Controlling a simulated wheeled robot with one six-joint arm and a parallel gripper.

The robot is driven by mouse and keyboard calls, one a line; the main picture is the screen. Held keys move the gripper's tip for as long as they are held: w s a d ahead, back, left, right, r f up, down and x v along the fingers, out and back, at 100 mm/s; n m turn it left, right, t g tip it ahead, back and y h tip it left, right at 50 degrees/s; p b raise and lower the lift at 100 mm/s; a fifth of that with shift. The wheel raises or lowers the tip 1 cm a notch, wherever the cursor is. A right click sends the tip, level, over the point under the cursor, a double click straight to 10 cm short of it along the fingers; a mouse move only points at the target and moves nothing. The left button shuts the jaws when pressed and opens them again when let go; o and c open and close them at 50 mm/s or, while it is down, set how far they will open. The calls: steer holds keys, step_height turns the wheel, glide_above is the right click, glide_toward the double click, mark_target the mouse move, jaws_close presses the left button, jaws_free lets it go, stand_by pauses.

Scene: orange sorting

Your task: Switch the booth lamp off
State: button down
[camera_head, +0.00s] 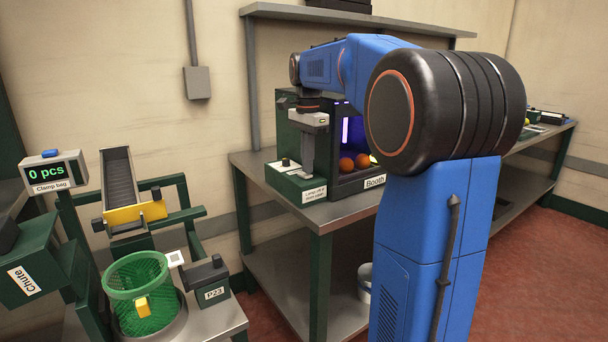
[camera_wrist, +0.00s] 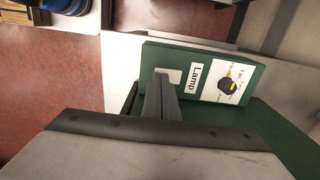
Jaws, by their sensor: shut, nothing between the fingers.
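The booth (camera_head: 376,190) stands on the metal table, dark-walled, with a violet glow inside and oranges (camera_head: 346,164) on its floor. A green control box (camera_head: 283,184) with a white label sits at its left front. In the wrist view, the green panel (camera_wrist: 258,72) carries a "Lamp" label (camera_wrist: 195,77), a black knob with a yellow mark (camera_wrist: 229,86) and a pale switch plate (camera_wrist: 174,75). My gripper (camera_wrist: 163,84) is shut and empty, its fingertips over the pale plate, partly hiding it. I cannot tell whether they touch. In the head view, my gripper (camera_head: 307,172) points down at the box.
My blue arm covers the booth's right side. A green mesh basket (camera_head: 122,278) stands at lower left below a chute (camera_head: 120,180), beside a display reading "0 pcs" (camera_head: 50,173). A shelf (camera_head: 370,18) runs above the booth. A white bucket (camera_head: 364,280) is under the table.

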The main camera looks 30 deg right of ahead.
steer(key=shift+f, duration=0.5)
stand_by(0.3)
step_height(320, 180, up, 7)
stand_by(1.0)
stand_by(0.5)
